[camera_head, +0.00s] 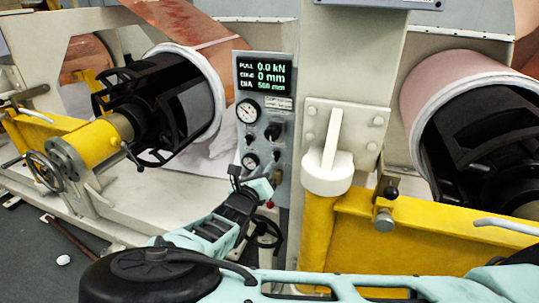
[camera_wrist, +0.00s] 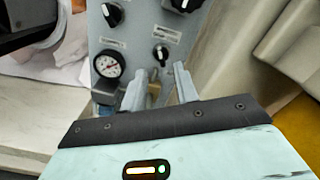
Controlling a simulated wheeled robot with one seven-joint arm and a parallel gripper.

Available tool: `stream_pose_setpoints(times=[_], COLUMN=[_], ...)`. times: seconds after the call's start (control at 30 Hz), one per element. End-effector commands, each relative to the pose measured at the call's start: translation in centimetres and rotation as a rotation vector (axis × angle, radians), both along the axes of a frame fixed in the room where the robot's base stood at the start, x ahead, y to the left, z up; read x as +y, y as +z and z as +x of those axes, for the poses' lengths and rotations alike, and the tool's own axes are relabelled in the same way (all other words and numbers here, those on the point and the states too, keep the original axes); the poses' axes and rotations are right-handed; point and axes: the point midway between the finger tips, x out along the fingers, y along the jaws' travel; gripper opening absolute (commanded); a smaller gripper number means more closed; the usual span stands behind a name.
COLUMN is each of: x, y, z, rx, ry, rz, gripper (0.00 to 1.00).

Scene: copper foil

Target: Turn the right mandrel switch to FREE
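The grey control panel (camera_head: 283,105) stands left of the pale column in the head view. It has a display, gauges and several black switches. In the wrist view, a small black switch (camera_wrist: 161,54) sits right of the lower gauge, and larger black knobs show top left (camera_wrist: 112,14) and top right (camera_wrist: 185,5). The labels are too small to read, so I cannot tell which is the right mandrel switch. My gripper (camera_wrist: 160,72) is open, its two fingertips apart just below the small switch. In the head view, my gripper (camera_head: 262,186) is at the panel's lower part.
The lower gauge (camera_wrist: 108,65) is left of my fingers, and a brass-coloured part (camera_wrist: 154,90) shows between them. A yellow beam (camera_head: 430,235) and white handle (camera_head: 330,160) stand to the right. A black-framed mandrel (camera_head: 165,110) and handwheel (camera_head: 44,170) are at left.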

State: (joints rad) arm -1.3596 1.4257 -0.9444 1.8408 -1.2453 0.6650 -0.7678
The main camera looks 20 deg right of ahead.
Motion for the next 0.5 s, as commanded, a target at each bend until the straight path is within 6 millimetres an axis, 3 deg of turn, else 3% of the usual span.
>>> stream_pose_setpoints(times=[0.2,0.5], x=[-2.6,-3.9], y=[0.2,0.0], z=[3.3,5.3], rx=[0.002,0.001], ry=[-0.001,0.000], rz=[-0.002,0.002], gripper=[0.30,0.30])
